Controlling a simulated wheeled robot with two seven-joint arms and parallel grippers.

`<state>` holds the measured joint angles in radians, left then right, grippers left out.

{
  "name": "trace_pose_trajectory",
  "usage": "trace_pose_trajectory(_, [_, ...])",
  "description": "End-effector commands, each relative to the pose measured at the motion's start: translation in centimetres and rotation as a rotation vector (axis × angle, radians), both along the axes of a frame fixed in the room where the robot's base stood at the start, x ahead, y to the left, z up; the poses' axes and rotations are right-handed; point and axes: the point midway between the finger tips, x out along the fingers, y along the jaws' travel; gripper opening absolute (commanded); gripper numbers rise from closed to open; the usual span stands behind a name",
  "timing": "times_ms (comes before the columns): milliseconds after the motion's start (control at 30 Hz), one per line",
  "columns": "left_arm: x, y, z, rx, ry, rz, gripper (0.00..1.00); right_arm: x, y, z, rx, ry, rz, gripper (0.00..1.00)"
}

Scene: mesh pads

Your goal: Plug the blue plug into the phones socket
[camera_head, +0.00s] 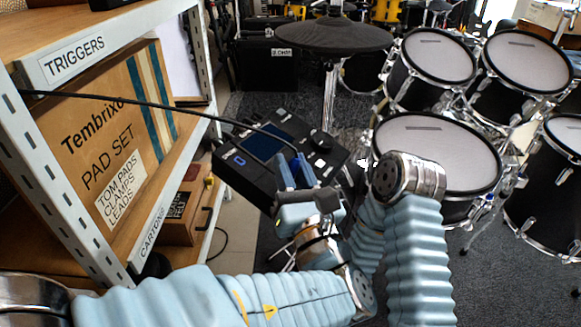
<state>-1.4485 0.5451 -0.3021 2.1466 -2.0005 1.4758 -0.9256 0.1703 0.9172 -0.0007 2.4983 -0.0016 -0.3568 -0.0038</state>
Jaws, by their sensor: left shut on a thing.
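My left gripper (294,168) is over the near right part of a black drum module (246,178). Its fingers are shut on the blue plug (296,160), of which only a little shows between them. A black cable runs from the plug up and left, across the shelf front. The module has a dark blue screen (268,141) and a small blue-outlined mark (240,160) on its left part. I cannot make out the phones socket; my gripper hides part of the module's near side.
A shelf with a cardboard pad-set box (108,135) stands close on the left. A black cymbal pad (333,36) on a stand is behind the module. A white mesh drum pad (437,150) is to the right, with more drums beyond. Dark carpet lies below.

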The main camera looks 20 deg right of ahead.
Motion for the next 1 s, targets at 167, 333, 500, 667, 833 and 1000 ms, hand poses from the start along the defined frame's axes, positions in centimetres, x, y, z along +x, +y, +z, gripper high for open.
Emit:
trace_pose_trajectory(167, [0.1, 0.1, -0.5, 0.001, 0.000, 0.000, 0.00, 0.0, 0.0, -0.4, 0.000, 0.000, 0.000, 0.43])
trace_pose_trajectory(333, [0.2, 0.2, -0.9, 0.001, 0.000, 0.000, 0.00, 0.0, 0.0, -0.6, 0.000, 0.000, 0.000, 0.43])
trace_pose_trajectory(500, [0.3, 0.3, -1.3, 0.001, 0.000, 0.000, 0.00, 0.0, 0.0, -0.9, 0.000, 0.000, 0.000, 0.43])
trace_pose_trajectory(667, [0.4, 0.4, -1.7, 0.000, 0.000, 0.000, 0.00, 0.0, 0.0, -1.2, 0.000, 0.000, 0.000, 0.43])
trace_pose_trajectory(833, [0.5, 0.4, -2.1, 0.000, 0.000, 0.000, 0.00, 0.0, 0.0, -1.4, 0.000, 0.000, 0.000, 0.43])
trace_pose_trajectory(1000, [0.6, 0.5, -2.5, 0.000, 0.000, 0.000, 0.00, 0.0, 0.0, -1.7, 0.000, 0.000, 0.000, 0.43])
